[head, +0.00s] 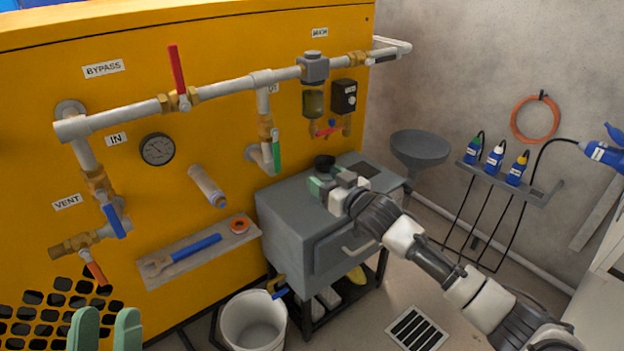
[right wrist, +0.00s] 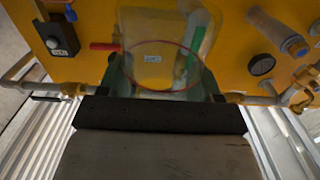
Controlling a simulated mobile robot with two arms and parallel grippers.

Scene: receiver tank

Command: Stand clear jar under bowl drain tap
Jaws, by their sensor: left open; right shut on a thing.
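The sight bowl (head: 313,103) hangs from the pipe on the yellow panel, with its red-handled drain tap (head: 328,131) below it. My right gripper (head: 322,187) is over the grey cart top, lower than the tap and apart from it. In the right wrist view it is shut on the clear jar (right wrist: 165,45), whose curved rim shows between the fingers and through which the yellow panel is seen. In the head view I cannot make out the jar clearly. My left gripper (head: 105,330) is open and empty at the lower left.
The grey cart (head: 285,225) stands against the panel, with a round black item (head: 324,162) on top. A white bucket (head: 253,322) is on the floor. A grey funnel (head: 420,148) and a bottle rack (head: 510,182) are to the right.

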